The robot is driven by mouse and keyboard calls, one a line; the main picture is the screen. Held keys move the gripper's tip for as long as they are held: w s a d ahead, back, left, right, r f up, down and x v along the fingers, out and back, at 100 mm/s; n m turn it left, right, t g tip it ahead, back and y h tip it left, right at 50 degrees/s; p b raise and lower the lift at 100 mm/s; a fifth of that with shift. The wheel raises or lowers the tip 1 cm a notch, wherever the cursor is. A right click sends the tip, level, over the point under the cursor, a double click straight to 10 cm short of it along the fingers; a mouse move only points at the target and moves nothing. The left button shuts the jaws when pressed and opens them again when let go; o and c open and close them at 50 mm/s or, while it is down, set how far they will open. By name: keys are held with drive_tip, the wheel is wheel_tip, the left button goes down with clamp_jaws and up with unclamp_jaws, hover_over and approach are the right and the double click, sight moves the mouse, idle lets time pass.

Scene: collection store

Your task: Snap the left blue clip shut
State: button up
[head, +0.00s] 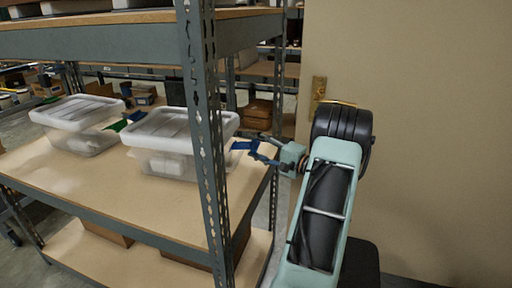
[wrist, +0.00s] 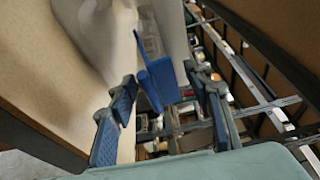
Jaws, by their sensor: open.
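A clear box with a white lid (head: 183,125) stands on the shelf. A blue clip (head: 242,146) sticks out from its right side, swung away from the wall. In the wrist view this blue clip (wrist: 157,78) hangs open beside the pale box (wrist: 108,30). Another blue clip (head: 137,116) shows at the box's left side, also sticking out. My gripper (head: 256,146) is open at the right end of the box. In the wrist view the blue-padded fingers of my gripper (wrist: 162,95) stand on either side of the clip; contact cannot be told.
A second lidded clear box (head: 78,112) stands to the left, with a green clip (head: 118,125) on its right side. A perforated steel post (head: 205,130) rises close in front of the nearer box. An upper shelf (head: 120,37) lies above. A plain wall (head: 430,130) is at right.

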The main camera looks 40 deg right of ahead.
clamp_jaws()
idle(0.4)
